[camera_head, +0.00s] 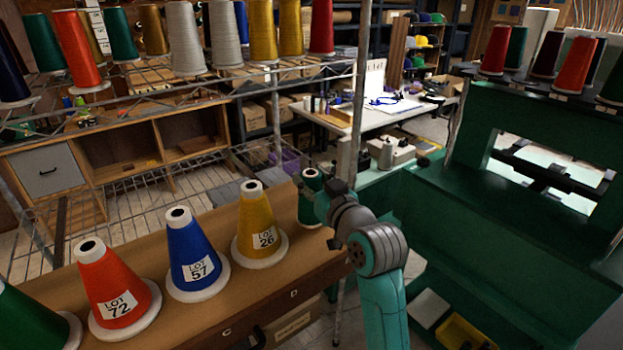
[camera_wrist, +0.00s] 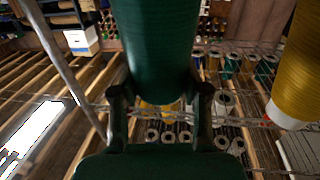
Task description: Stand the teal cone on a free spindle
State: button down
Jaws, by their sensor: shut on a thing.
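The teal cone (camera_head: 311,207), dark green in this light, shows past the right end of the row of cones in the head view. It is partly hidden behind my wrist. My gripper (camera_head: 318,190) is at its side, and its fingers are mostly hidden there. In the wrist view the cone (camera_wrist: 155,45) fills the upper middle, between the two dark fingers of my gripper (camera_wrist: 160,100), which is shut on it. I cannot tell whether its base touches the wooden top. I cannot make out a free spindle in either view.
On the wooden top (camera_head: 225,318) stand an orange cone (camera_head: 113,292), a blue cone (camera_head: 193,257) and a yellow cone (camera_head: 256,226). A wire rack (camera_head: 250,78) with several cones is behind. A green machine (camera_head: 490,230) bearing cones stands right. A yellow cone (camera_wrist: 297,70) is right in the wrist view.

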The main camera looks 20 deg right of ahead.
jog(key=shift+f, duration=0.2)
jog(key=shift+c, duration=2.4)
grip_release()
